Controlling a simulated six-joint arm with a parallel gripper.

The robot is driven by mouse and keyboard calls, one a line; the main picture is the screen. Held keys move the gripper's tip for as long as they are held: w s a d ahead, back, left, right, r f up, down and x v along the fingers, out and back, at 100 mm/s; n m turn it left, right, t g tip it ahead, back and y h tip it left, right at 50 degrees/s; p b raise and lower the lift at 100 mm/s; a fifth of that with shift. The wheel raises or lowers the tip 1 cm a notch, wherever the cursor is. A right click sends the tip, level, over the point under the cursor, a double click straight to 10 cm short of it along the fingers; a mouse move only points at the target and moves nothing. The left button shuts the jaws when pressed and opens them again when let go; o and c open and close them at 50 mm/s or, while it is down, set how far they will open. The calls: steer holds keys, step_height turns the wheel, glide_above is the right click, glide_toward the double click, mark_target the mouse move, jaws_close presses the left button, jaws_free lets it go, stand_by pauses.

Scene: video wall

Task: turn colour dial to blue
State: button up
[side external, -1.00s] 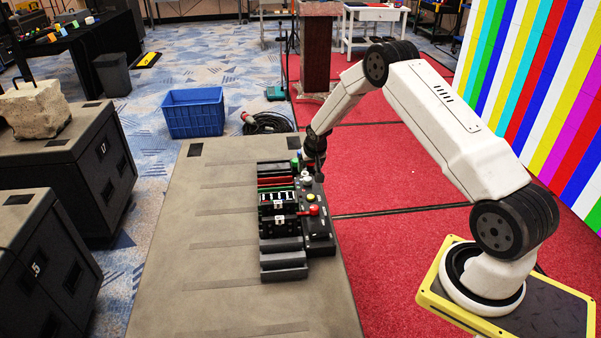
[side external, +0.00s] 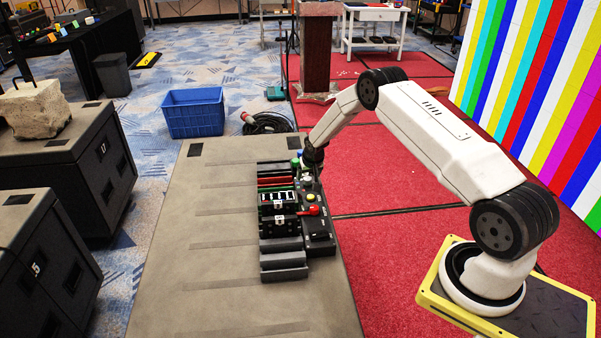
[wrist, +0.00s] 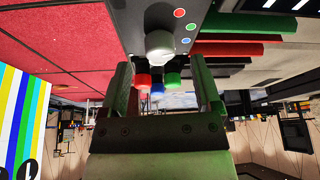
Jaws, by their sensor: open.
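The colour dial is a pale round knob (wrist: 160,42) on a dark control panel (wrist: 125,15) in the wrist view. Red, green and blue dots sit on the panel to its right. My gripper (wrist: 161,64) is open, one finger on each side of the picture, with the dial just past the fingertips and between their lines. I cannot tell if a finger touches it. The knob's pointer direction is not clear. In the side view my gripper (side external: 313,163) is small and dark over the far end of the control panel (side external: 319,240).
Red, blue and green caps (wrist: 157,89) show between the fingers in the wrist view. A yellow button (side external: 310,198) and red knob (side external: 314,211) lie nearer on the panel. Racks with coloured bars (side external: 275,181) flank it at left. The grey table top (side external: 215,250) is otherwise clear.

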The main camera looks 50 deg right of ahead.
steer(key=shift+x, duration=1.3)
steer(key=shift+c, duration=0.2)
jaws_close()
